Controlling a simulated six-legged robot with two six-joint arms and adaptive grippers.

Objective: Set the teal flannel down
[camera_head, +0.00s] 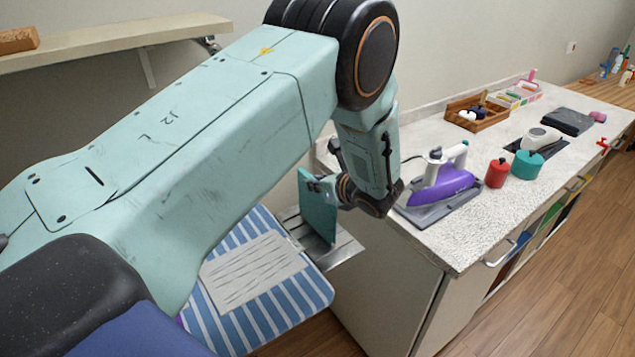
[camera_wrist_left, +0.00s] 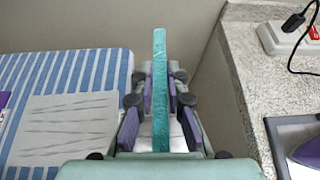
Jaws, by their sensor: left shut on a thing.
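The teal flannel (camera_head: 317,207) hangs upright, folded flat, at the end of my left arm in the head view. My left gripper (camera_head: 326,187) is shut on it. In the left wrist view the flannel (camera_wrist_left: 160,80) is seen edge-on as a thin teal strip between the two fingers of the left gripper (camera_wrist_left: 160,105). In the head view its lower edge is over a grey metal plate (camera_head: 345,247) at the end of the striped board; I cannot tell whether they touch. My right gripper is not in view.
A blue-and-white striped ironing board (camera_head: 310,290) carries a pale grey cloth (camera_head: 252,270). A speckled counter (camera_head: 470,215) stands right of the flannel, with a purple iron (camera_head: 440,187), a red pot (camera_head: 497,173) and a teal pot (camera_head: 527,165). A wall shelf (camera_head: 110,38) is at upper left.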

